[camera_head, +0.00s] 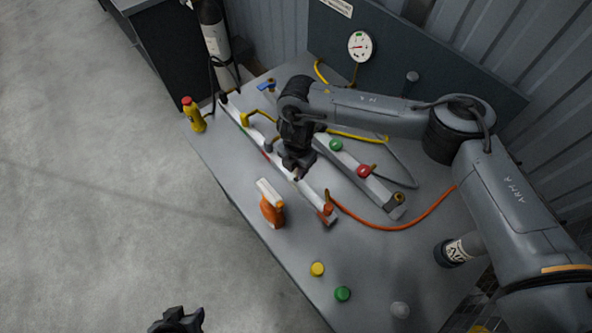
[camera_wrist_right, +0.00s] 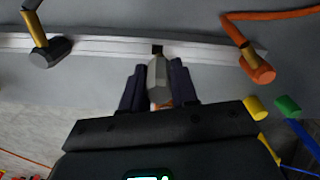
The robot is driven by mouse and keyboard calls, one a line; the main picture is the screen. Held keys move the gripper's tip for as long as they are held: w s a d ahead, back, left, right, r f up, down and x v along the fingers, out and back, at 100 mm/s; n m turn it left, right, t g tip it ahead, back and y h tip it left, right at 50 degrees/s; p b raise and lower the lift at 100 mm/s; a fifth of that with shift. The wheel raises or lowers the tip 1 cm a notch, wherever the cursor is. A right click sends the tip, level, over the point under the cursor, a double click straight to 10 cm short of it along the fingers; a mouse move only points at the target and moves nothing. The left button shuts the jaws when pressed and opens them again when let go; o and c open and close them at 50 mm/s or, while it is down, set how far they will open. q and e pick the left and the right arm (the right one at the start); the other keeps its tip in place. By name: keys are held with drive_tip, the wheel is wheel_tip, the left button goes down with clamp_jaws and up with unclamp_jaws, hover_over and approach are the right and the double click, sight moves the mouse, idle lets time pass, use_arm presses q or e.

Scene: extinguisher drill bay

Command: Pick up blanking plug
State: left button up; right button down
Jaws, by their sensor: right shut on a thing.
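A grey faceted plug (camera_wrist_right: 158,82), which looks like the blanking plug, sits between the two dark fingers of my right gripper (camera_wrist_right: 159,92). Its upper end is near a dark hole in the white rail (camera_wrist_right: 95,45); I cannot tell whether they touch. In the head view my right gripper (camera_head: 299,172) is over the front white rail (camera_head: 312,199), and the plug is hardly visible there. My left gripper (camera_head: 178,321) is cut off at the bottom edge, over the floor, away from the table; its opening is unclear.
An orange hose (camera_head: 385,228) curves from the rail's orange fitting (camera_head: 327,210). A second rail (camera_head: 368,182) lies behind.

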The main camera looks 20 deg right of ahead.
drive_tip(key=shift+s+d+r+p, duration=0.4)
drive_tip(key=shift+s+d+r, duration=0.6)
drive_tip(key=shift+s, duration=0.65)
drive_tip(key=shift+s+d+r+p, duration=0.35)
drive_tip(key=shift+s+d+r, duration=0.4)
drive_tip(key=shift+s+r, duration=0.7)
drive_tip(key=shift+s+d+r+p, duration=0.4)
drive_tip(key=shift+s+d+r, duration=0.45)
drive_tip(key=shift+s, duration=1.05)
drive_tip(key=shift+f, duration=0.1)
